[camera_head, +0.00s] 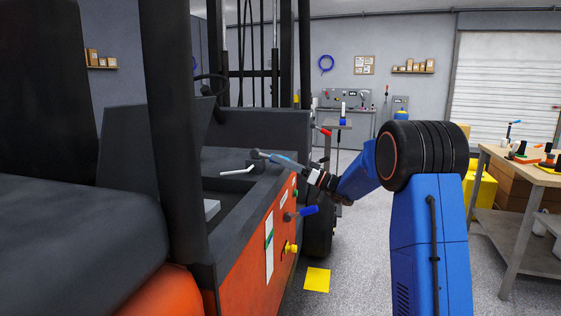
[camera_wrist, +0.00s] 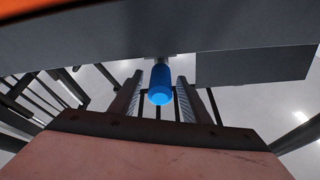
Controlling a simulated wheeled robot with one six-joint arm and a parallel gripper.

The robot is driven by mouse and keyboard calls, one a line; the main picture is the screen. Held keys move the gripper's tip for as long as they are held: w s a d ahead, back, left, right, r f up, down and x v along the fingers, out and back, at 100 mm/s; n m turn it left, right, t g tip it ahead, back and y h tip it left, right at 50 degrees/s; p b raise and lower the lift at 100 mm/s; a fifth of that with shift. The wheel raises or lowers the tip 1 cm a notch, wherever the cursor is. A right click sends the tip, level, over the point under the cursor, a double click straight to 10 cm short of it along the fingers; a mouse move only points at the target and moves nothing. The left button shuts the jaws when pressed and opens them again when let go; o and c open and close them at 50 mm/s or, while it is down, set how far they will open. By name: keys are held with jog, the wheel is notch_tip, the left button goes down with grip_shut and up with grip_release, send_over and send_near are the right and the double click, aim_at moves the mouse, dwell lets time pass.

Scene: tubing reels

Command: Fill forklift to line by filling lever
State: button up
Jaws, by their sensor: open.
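The forklift (camera_head: 255,262) stands at left, with an orange side panel and a dark top. A lever with a light blue handle (camera_head: 286,160) sits at the panel's top edge, its end toward my gripper (camera_head: 308,171). In the wrist view, a blue handle (camera_wrist: 160,85) lies between the two fingers of my gripper (camera_wrist: 160,92), which is open. I cannot tell whether they touch it. A white strip gauge (camera_head: 269,258) with a green part is on the panel. A second lever with a darker blue handle (camera_head: 304,211) sticks out lower, below my gripper.
A yellow knob (camera_head: 291,248) and a green button (camera_head: 295,193) are on the panel. A bent white lever (camera_head: 238,170) is on the forklift's top. A yellow square (camera_head: 317,279) lies on the floor. A workbench (camera_head: 520,171) with tools stands at right. The floor between is clear.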

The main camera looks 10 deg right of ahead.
jog(key=shift+w+a+r, duration=0.1)
jog(key=shift+a, duration=0.1)
grip_shut()
jog(key=shift+r, duration=0.1)
jog(key=shift+d+r+g+h, duration=0.1)
jog(key=shift+r+g+h, duration=0.8)
jog(key=shift+r+h, duration=0.45)
jog(key=shift+w+a+r+g+h, duration=0.2)
jog(key=shift+r+g+h, duration=0.35)
jog(key=shift+r+h, duration=0.4)
jog(key=shift+w+a+r+g+h, duration=0.1)
jog(key=shift+a+r+g+h, duration=0.15)
jog(key=shift+r+g+h, duration=0.5)
jog(key=shift+h, duration=0.25)
grip_release()
